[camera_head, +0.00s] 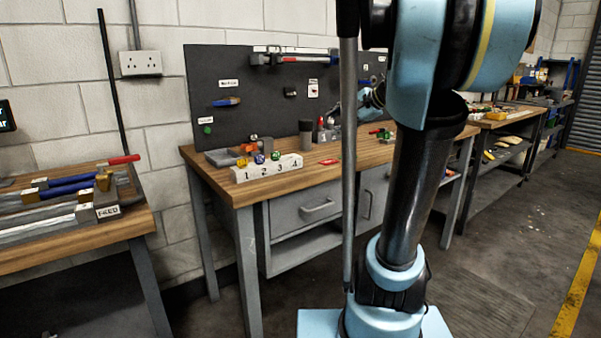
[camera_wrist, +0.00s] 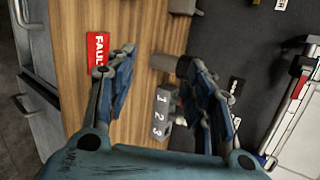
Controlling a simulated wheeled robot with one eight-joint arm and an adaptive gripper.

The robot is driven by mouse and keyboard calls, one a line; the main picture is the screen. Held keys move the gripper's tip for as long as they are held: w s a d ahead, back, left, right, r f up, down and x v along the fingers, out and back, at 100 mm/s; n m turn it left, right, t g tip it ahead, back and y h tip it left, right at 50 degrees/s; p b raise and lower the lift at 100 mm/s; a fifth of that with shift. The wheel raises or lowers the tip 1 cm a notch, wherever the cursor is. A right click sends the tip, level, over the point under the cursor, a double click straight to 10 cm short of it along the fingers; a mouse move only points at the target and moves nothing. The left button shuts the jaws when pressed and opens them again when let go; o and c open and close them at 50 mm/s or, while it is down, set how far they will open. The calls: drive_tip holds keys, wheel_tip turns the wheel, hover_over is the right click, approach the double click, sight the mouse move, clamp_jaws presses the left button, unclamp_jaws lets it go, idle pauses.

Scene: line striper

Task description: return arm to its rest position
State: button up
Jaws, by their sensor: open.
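My gripper (camera_wrist: 158,68) is open in the wrist view, its two blue fingers spread apart with nothing seen held between them. It hangs over the wooden workbench (camera_wrist: 75,18), with a red FAULT card (camera_wrist: 97,48) beside the left finger and a grey cylinder (camera_wrist: 163,63) partly behind the right finger. In the head view, my arm (camera_head: 405,190) rises in front of the bench. Part of my gripper end (camera_head: 372,102) shows at the arm's left, before the dark board; its fingertips are not clear there.
The numbered block (camera_head: 267,170) stands on the bench with small coloured pieces on it. The dark cylinder (camera_head: 305,134) and red bottles stand near the pegboard (camera_head: 260,100). A second bench (camera_head: 60,250) is at left. Open floor (camera_head: 500,270) lies at right.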

drive_tip(key=s+d+f+n+g+h, duration=0.2)
drive_tip(key=s+d+f+n+h, duration=0.1)
drive_tip(key=s+f, duration=1.1)
drive_tip(key=s+d+f+n+g+h, duration=0.3)
drive_tip(key=s+f+n+h, duration=0.2)
drive_tip(key=s+f, duration=0.9)
drive_tip(key=f+n, duration=0.1)
drive_tip(key=n, duration=0.2)
drive_tip(key=shift+d+f+h, duration=0.15)
drive_tip(key=shift+f+h, duration=0.1)
drive_tip(key=shift+h, duration=0.05)
drive_tip(key=shift+w+f, duration=0.2)
drive_tip(key=shift+w, duration=0.25)
